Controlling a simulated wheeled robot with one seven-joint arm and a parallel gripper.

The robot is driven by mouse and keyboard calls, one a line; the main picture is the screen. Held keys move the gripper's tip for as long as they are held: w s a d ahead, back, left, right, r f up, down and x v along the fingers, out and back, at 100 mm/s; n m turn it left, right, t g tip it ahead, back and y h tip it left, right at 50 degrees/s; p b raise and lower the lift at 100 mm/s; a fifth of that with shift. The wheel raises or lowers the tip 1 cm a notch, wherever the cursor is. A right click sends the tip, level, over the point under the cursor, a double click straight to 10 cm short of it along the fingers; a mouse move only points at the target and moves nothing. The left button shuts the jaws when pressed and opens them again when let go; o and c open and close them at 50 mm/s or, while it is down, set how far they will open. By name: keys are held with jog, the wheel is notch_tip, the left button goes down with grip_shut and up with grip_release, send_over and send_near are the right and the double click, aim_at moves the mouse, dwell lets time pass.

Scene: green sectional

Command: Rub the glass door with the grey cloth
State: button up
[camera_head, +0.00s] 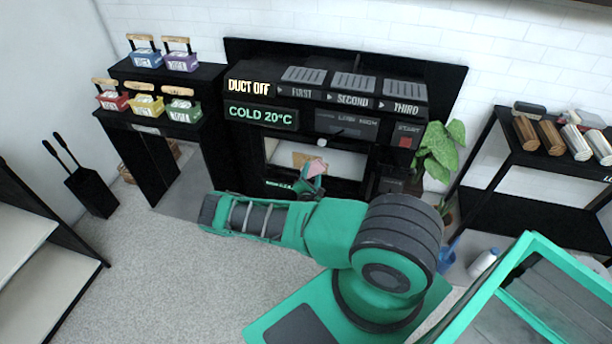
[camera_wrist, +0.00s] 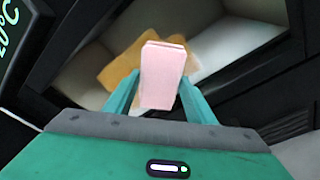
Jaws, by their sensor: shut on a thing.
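My gripper (camera_head: 311,184) is shut on a pale pink, block-like piece (camera_wrist: 163,80), which also shows in the head view (camera_head: 317,167). No grey cloth shows; I cannot tell whether this pink piece is the cloth. The glass door (camera_head: 347,165) seems to be the pale pane in the lower front of the black oven-like unit (camera_head: 248,85). A tan-brown patch (camera_wrist: 122,66) lies on or behind the pane, partly hidden by the pink piece. The piece is in front of the pane; I cannot tell whether they touch.
A lit panel (camera_head: 262,115) reads COLD 20°C. A black shelf with several coloured boxes (camera_head: 145,58) stands left. A plant (camera_head: 440,150) and a black rack (camera_head: 530,165) stand right. A white bottle (camera_head: 482,263) is on the floor. The carpet at left front is clear.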

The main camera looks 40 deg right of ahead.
aim_at(321, 173)
jog(key=shift+s+d, duration=1.3)
jog(key=shift+s, duration=0.05)
jog(key=shift+s+d, duration=0.45)
jog(key=shift+s, duration=0.2)
jog(key=shift+s+d, duration=0.4)
jog(key=shift+s, duration=0.25)
jog(key=shift+a, duration=0.1)
